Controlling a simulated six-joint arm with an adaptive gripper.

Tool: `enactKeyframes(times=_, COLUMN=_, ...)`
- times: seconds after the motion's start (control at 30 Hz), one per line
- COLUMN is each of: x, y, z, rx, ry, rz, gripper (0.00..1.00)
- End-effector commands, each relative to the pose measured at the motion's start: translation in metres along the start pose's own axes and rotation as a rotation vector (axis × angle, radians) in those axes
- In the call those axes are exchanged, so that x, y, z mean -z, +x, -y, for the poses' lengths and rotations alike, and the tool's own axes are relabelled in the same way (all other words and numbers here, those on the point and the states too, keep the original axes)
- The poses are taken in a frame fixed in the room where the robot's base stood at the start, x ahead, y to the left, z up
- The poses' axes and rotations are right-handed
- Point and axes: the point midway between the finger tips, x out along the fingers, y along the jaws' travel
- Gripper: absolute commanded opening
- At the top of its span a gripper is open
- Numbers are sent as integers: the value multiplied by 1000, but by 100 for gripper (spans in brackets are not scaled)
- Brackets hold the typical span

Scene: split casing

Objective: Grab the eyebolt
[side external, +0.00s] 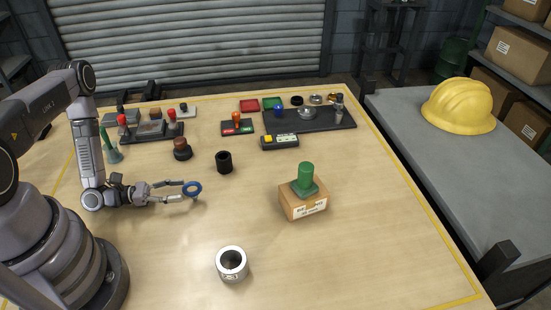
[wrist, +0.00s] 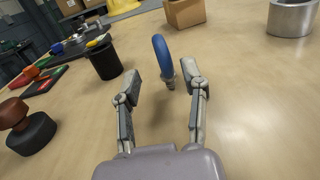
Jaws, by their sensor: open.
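The eyebolt is a blue ring on a short metal shank. It shows in the wrist view (wrist: 161,55), upright on the table just ahead of and between my fingertips. In the side view the blue ring (side external: 192,189) is at the tips of my gripper (side external: 178,191). My gripper is open, with one finger on each side of the line to the eyebolt, and it also shows in the wrist view (wrist: 163,80). The shank's lower end is close to the right fingertip in the wrist view; I cannot tell whether they touch.
A black cup (side external: 224,162) and a brown knob on a dark base (side external: 182,149) stand behind the eyebolt. A cardboard box (side external: 303,204) with a green part (side external: 305,178) is to the right. The table between is clear.

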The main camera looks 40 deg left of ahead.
Motion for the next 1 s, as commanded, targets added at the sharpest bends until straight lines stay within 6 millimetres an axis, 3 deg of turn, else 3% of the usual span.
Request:
enactKeyframes(times=0.3, x=0, y=43, z=1, rx=7, ry=0, rz=-1, gripper=43)
enactKeyframes(times=0.63, x=0, y=50, z=0, rx=2, ry=0, rz=0, gripper=43)
enactKeyframes(times=1.0, x=0, y=50, z=0, rx=2, ry=0, rz=-1, gripper=0)
